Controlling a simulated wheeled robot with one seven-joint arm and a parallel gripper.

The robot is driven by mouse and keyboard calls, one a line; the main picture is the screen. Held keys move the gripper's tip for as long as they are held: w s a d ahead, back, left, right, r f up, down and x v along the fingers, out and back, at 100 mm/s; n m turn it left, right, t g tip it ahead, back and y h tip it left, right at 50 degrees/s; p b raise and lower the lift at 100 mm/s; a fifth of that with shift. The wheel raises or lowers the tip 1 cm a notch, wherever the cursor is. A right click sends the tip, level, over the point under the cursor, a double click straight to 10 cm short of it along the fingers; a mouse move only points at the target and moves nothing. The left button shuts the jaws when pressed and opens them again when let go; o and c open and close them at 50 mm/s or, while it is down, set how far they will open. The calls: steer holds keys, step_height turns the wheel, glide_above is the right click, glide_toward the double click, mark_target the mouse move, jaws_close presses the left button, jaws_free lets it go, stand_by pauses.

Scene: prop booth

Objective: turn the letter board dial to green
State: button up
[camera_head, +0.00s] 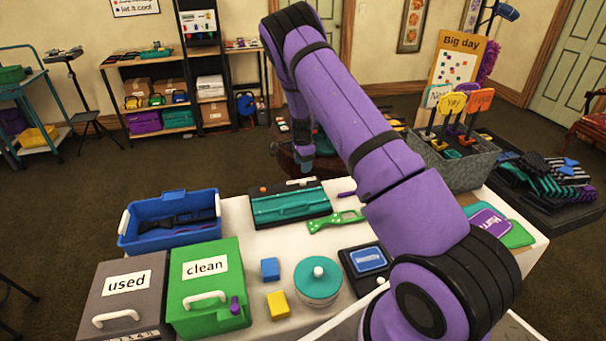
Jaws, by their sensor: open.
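My purple arm reaches from the lower right to the upper middle. My gripper (306,164) hangs at its far end, small and dark, beyond the table's back edge; it is open and nothing shows between its fingers. A dark panel with a blue lettered plate (370,258) lies on the table left of my arm's lower part. A small white knob shows at the panel's near edge, close to my arm. I cannot tell whether this is the letter board dial, nor its setting. A "Big day" board (459,42) stands at the back right; no dial is readable on it.
The white table (259,331) holds a blue bin (127,240), grey "used" box (150,268), green "clean" box (232,255), teal case (290,207), round teal lidded pot (310,286), blue and yellow blocks and a grey sign bin (470,171). Shelves stand behind; my arm hides part of the table.

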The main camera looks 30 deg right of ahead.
steer(key=shift+r, duration=1.5)
steer(key=s+a+r+n+t+y, duration=0.1)
steer(key=s+a+r+n, duration=0.3)
steer(key=r, duration=0.6)
steer(key=s+a+r+n+t, duration=0.1)
steer(key=s+a+r+n, duration=0.3)
steer(key=r, duration=0.7)
steer(key=s+a+r+n+y, duration=0.1)
steer(key=s+a+r, duration=0.2)
steer(key=s+r, duration=0.5)
steer(key=s+a+r+n+t, duration=0.1)
steer(key=s+a+r+n, duration=0.1)
steer(key=s+r, duration=0.35)
steer(key=s+a+r+n+t, duration=0.1)
steer(key=s+a+r+n, duration=0.2)
steer(key=s+r, duration=0.3)
steer(key=s+a+n+t+h, duration=0.1)
steer(key=s+n, duration=0.4)
steer(key=s, duration=1.2)
steer(key=shift+s+a+n+h, duration=0.3)
steer(key=shift+a+n+h, duration=0.15)
steer(key=shift+a, duration=0.2)
